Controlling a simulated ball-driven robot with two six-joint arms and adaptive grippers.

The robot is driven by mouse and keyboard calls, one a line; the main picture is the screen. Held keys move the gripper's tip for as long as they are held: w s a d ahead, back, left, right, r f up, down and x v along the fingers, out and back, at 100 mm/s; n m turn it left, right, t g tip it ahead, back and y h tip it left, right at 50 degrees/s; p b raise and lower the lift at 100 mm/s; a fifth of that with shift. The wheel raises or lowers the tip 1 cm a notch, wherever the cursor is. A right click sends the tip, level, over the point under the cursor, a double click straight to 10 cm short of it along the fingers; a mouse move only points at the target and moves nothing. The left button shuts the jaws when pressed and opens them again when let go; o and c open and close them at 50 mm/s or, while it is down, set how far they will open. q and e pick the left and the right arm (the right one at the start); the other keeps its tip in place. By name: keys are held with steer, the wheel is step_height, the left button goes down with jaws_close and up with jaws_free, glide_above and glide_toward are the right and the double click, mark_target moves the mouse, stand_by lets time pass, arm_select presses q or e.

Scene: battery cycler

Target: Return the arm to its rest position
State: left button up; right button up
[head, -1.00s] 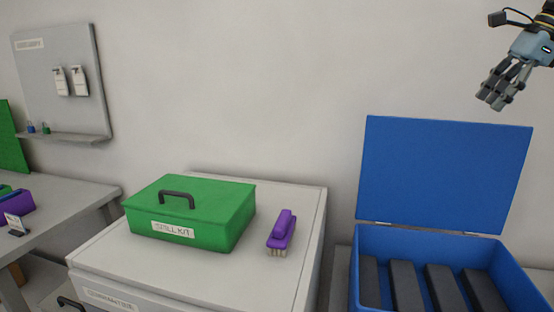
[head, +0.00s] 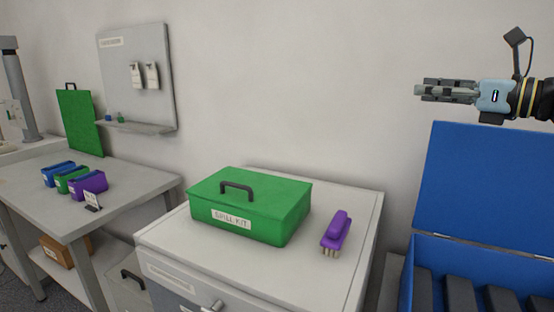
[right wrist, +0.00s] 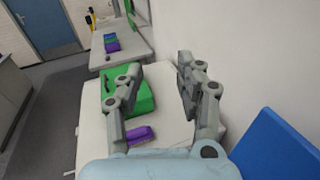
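My right gripper (head: 447,90) is at the upper right of the head view, held in the air above the open blue box and pointing left. In the right wrist view its two fingers (right wrist: 155,95) stand apart with nothing between them, so it is open and empty. Beyond the fingers, that view shows the green spill kit (right wrist: 143,92) and the purple brush (right wrist: 140,135) on the cabinet below. My left gripper is not in view.
The blue box (head: 475,185) has its lid up and holds dark slabs. The green spill kit (head: 250,207) and purple brush (head: 336,231) sit on a white cabinet (head: 345,275). At the left, a table (head: 130,185) holds small coloured bins. A pegboard (head: 150,60) hangs on the wall.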

steer(key=s+d+f+m+h, duration=0.1)
steer(key=s+f+m+h, duration=0.75)
steer(key=m, duration=0.95)
steer(key=s+d+f+m+h, duration=0.2)
steer(key=s+f+m+h, duration=0.6)
steer(key=m, duration=0.9)
steer(key=s+a+f+m+g+y, duration=0.2)
steer(key=s+a+f+g, duration=0.1)
steer(key=s+f, duration=0.3)
steer(key=s+a+f+m+g+y, duration=0.1)
steer(key=s+a+f+m+g, duration=0.25)
steer(key=s, duration=0.55)
steer(key=s+a+f+m+g+y, duration=0.2)
steer(key=s+a+f+g, duration=0.15)
steer(key=s, duration=0.35)
step_height(320, 180, down, 38)
steer(key=s+d+g+b, duration=0.1)
steer(key=s+d+b, duration=0.1)
steer(key=b, duration=0.8)
steer(key=s+f+g+b, duration=0.1)
steer(key=s+f+b, duration=0.3)
steer(key=s+f, duration=0.5)
steer(key=s+d+f+b, duration=0.1)
steer(key=s+f+b, duration=0.3)
steer(key=s+f, duration=0.5)
step_height(320, 180, down, 6)
steer(key=shift+s+d+r+g, duration=0.2)
steer(key=shift+s+g, duration=0.2)
